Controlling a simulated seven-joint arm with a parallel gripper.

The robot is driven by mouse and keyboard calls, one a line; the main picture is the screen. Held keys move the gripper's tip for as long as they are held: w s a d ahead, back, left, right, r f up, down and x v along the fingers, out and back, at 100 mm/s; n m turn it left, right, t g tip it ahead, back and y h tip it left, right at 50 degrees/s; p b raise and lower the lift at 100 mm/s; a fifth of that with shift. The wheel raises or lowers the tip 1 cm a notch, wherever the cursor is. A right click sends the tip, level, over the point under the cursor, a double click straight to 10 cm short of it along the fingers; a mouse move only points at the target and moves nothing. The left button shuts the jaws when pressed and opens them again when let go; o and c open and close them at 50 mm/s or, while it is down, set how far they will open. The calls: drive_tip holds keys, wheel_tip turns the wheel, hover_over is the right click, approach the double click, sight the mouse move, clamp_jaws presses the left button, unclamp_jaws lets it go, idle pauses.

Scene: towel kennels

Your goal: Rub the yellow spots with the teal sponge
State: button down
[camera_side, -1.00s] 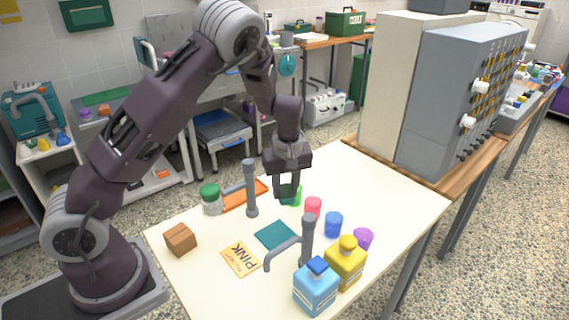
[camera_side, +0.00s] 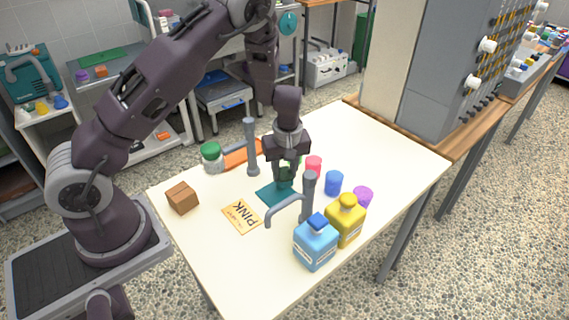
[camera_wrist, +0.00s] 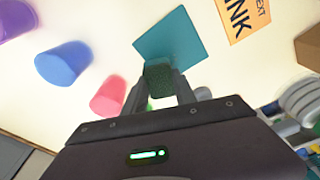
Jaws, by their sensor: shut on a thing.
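My gripper (camera_side: 284,180) is shut on a small dark green block (camera_wrist: 158,78). It holds the block over the near edge of a flat teal square (camera_wrist: 178,40), which also lies on the table in the side view (camera_side: 267,196). I cannot tell whether the block touches the square. No thing is clearly the teal sponge; the block is darker green and the square is teal. I see no yellow spots on the table. My fingers hide part of the square in the side view.
Pink (camera_side: 313,164), blue (camera_side: 333,183) and purple (camera_side: 362,196) cups stand right of my gripper, a green one partly hidden behind.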

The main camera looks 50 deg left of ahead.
sight(273, 190)
drive_tip(key=shift+f, duration=0.7)
drive_tip(key=shift+s+f, duration=0.15)
drive_tip(key=shift+s, duration=1.75)
drive_tip(key=w, duration=0.3)
drive_tip(key=shift+w, duration=0.1)
drive_tip(key=shift+w+r, duration=0.2)
drive_tip(key=shift+r, duration=0.6)
drive_tip(key=shift+w+r, duration=0.15)
drive_tip(key=shift+r, duration=3.1)
drive_tip(key=shift+a, duration=0.1)
